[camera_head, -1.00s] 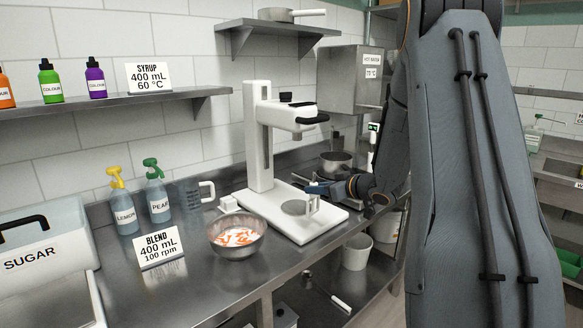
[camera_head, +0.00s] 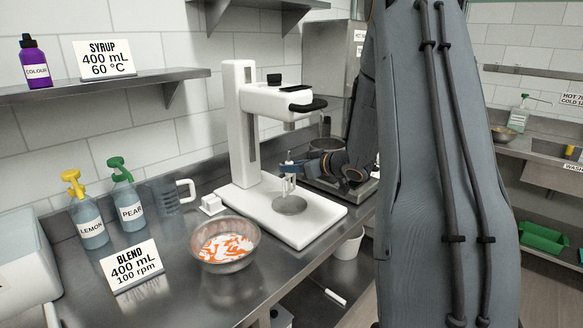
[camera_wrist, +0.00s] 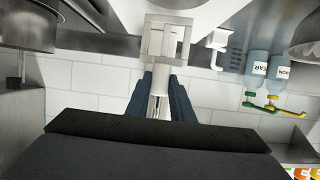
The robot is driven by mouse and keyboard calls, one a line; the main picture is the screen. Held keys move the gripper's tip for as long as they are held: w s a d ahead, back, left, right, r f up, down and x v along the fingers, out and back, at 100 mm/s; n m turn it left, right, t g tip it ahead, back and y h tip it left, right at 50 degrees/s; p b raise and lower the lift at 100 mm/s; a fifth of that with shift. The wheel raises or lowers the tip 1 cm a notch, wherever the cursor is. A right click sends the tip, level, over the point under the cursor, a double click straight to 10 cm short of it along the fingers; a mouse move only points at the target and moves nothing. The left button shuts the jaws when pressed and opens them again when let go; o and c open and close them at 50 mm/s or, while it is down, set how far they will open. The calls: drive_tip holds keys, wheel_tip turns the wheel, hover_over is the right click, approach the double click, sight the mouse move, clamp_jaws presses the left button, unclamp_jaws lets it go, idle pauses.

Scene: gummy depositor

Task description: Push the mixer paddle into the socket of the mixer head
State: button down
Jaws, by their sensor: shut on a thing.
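The white stand mixer stands on the steel counter, with its mixer head (camera_head: 282,100) on a column above a white base (camera_head: 325,212). The socket under the head is hidden from the head view. My gripper (camera_head: 292,165) is shut on the pale mixer paddle (camera_head: 289,186) and holds it below the head, above the round grey plate (camera_head: 290,205) of the base. The paddle is apart from the head, with a clear gap above it. In the wrist view my gripper's blue fingers (camera_wrist: 161,95) grip the shaft of the paddle (camera_wrist: 164,37), whose frame shows beyond them.
A bowl of orange-and-white mix (camera_head: 225,268) stands left of the base.

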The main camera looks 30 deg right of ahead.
drive_tip(key=shift+s, duration=0.1)
wheel_tip(320, 180, up, 6)
drive_tip(key=p, duration=0.6)
drive_tip(key=shift+r, duration=0.15)
wheel_tip(320, 180, up, 3)
drive_tip(key=p, duration=0.2)
drive_tip(key=shift+r+p, duration=0.15)
drive_tip(key=shift+p, duration=0.2)
idle(0.7)
drive_tip(key=c, duration=1.5)
unclamp_jaws()
drive_tip(key=shift+o, duration=0.2)
